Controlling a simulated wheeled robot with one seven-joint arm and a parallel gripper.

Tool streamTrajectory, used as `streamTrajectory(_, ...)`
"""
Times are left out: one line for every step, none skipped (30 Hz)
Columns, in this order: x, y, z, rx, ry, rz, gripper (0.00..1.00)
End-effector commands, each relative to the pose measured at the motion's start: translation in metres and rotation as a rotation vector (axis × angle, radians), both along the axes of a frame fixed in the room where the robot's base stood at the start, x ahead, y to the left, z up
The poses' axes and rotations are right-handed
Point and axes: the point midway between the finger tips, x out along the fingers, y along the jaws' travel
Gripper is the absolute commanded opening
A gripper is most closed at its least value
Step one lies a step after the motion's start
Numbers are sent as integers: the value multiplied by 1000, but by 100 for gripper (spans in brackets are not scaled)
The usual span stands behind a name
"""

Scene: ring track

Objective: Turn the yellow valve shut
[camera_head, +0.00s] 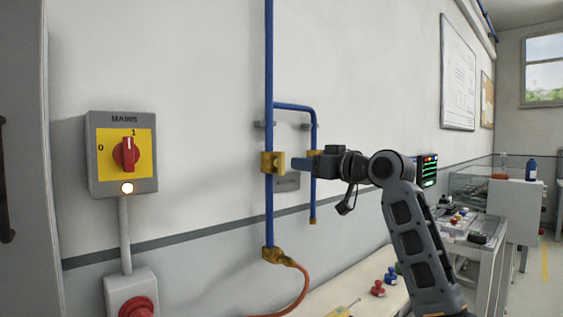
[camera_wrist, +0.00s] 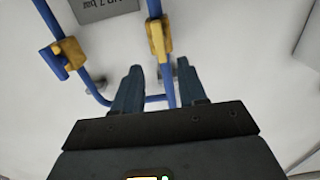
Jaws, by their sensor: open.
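The yellow valve (camera_head: 272,162) sits on the long upright blue pipe on the wall. In the wrist view it shows as a yellow body and handle (camera_wrist: 158,38), the handle looking roughly in line with the pipe. My gripper (camera_head: 296,164) is just right of the valve in the head view, its fingers pointing at it. In the wrist view my gripper (camera_wrist: 158,72) is open and empty, with the blue pipe showing between its fingers. The valve is beyond the fingertips; nothing is visibly held. Exact depth to the handle is hard to tell.
A second valve with a blue handle (camera_wrist: 60,62) sits on the branch pipe (camera_head: 314,190), partly behind my gripper. A grey plate (camera_head: 287,183) is between the pipes. A mains switch box (camera_head: 123,153) is at left. An orange hose (camera_head: 301,284) hangs below; a bench (camera_head: 345,285) stands underneath.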

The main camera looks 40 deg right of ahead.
Motion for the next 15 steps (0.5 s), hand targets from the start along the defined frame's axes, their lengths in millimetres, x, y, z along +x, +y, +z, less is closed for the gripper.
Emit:
streamTrajectory(7, 1, 1, 1, 1, 1, 42)
streamTrajectory(11, 1, 1, 1, 1, 1, 42)
streamTrajectory(17, 2, 1, 1, 2, 2, 42)
streamTrajectory(23, 2, 1, 1, 2, 2, 42)
streamTrajectory(27, 3, 2, 0, 2, 2, 42)
streamTrajectory(34, 2, 2, 1, 2, 1, 42)
streamTrajectory(38, 2, 2, 1, 1, 1, 42)
streamTrajectory(43, 2, 1, 2, 2, 0, 42)
streamTrajectory(48, 3, 1, 1, 1, 0, 42)
streamTrajectory(52, 2, 1, 2, 1, 0, 42)
streamTrajectory(55, 3, 1, 1, 1, 1, 42)
streamTrajectory(60, 3, 1, 1, 1, 1, 42)
streamTrajectory(62, 3, 1, 1, 0, 1, 42)
streamTrajectory(64, 4, 1, 0, 0, 1, 42)
streamTrajectory(67, 4, 0, 0, 0, 1, 42)
